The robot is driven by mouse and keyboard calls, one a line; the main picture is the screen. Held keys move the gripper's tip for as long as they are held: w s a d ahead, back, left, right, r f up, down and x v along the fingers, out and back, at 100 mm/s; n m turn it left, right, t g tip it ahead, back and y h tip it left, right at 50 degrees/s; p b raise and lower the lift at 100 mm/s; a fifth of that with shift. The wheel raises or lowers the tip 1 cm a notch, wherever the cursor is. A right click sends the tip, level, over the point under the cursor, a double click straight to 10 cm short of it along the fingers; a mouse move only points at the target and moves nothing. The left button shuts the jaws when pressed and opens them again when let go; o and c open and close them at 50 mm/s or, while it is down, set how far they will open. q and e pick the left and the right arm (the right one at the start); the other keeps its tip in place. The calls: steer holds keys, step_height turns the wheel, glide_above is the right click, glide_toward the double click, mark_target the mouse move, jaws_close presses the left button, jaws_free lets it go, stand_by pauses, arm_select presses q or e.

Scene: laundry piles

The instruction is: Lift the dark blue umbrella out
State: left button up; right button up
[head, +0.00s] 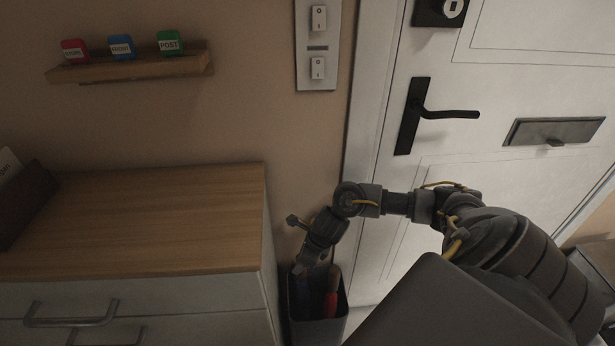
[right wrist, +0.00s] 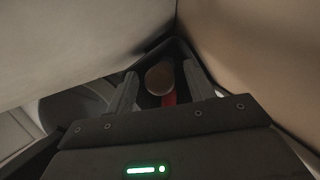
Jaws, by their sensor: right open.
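A dark bin (head: 319,331) stands on the floor between the drawer cabinet and the door. In it, a dark blue umbrella (head: 301,290) shows at the left, partly hidden by my gripper, and a red umbrella (head: 332,292) at the right. My right gripper (head: 309,267) points down at the bin's mouth, over the blue umbrella. In the right wrist view my right gripper (right wrist: 160,72) is open, with a round brownish end (right wrist: 159,78) between its fingers. Something red (right wrist: 170,98) shows just behind it. I cannot tell which umbrella the round end belongs to.
The wooden-topped cabinet (head: 150,215) stands close to the left of the bin. The white door (head: 470,90) with a black handle (head: 440,114) is to the right. A wall shelf (head: 135,68) holds red, blue and green labelled blocks.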

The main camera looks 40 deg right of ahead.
arm_select(q)
steer(key=shift+w+d+r, duration=0.25)
steer(key=shift+w+r, duration=0.2)
steer(key=shift+r, duration=0.1)
arm_select(e)
steer(key=shift+x, duration=1.3)
steer(key=shift+c, duration=0.3)
jaws_close()
arm_select(q)
steer(key=shift+r, duration=0.1)
arm_select(e)
steer(key=shift+r, duration=0.2)
